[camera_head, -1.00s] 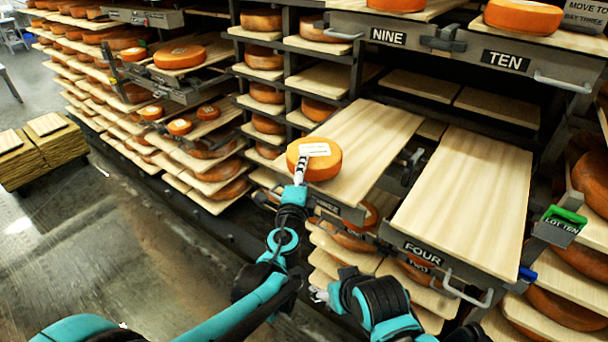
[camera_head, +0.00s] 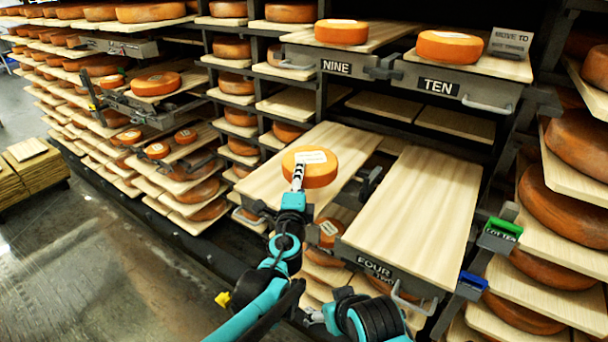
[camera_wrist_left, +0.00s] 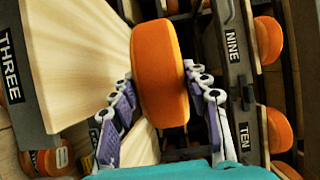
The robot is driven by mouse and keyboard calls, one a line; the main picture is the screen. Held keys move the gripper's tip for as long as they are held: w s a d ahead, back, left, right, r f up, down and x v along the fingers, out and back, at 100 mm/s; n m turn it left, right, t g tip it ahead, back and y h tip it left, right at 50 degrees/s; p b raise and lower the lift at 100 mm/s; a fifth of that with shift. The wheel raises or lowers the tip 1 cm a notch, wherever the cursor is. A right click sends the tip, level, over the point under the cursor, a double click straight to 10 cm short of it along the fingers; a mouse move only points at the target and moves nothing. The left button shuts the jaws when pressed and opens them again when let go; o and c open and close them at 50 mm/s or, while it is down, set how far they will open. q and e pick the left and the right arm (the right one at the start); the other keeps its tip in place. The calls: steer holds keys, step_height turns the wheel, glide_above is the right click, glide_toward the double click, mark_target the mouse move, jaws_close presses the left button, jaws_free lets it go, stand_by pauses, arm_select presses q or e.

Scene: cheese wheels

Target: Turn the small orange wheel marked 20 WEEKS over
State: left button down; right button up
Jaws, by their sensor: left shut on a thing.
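My left gripper (camera_head: 299,178) is shut on a small orange wheel (camera_head: 314,172) with a white label on its upper face. The label's words are too small to read. The wheel is over the front part of the pale pulled-out board (camera_head: 278,165); I cannot tell whether it touches the board. In the left wrist view the wheel (camera_wrist_left: 160,75) is edge-on between the two fingers, beside the board marked THREE (camera_wrist_left: 70,60). My right gripper (camera_head: 313,316) is low at the bottom centre, partly hidden by its arm, and its jaws are unclear.
The empty board marked FOUR (camera_head: 420,205) is pulled out to the right. Boards NINE (camera_head: 360,42) and TEN (camera_head: 485,62) above carry orange wheels. A sign (camera_head: 510,42) stands on TEN. Another labelled wheel (camera_head: 328,233) is below, between boards THREE and FOUR. Full racks stand left and right.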

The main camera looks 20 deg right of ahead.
arm_select(q)
steer(key=shift+r, duration=0.15)
stand_by(0.5)
steer(key=shift+r+p, duration=1)
steer(key=shift+r, duration=0.4)
steer(key=shift+f, duration=0.15)
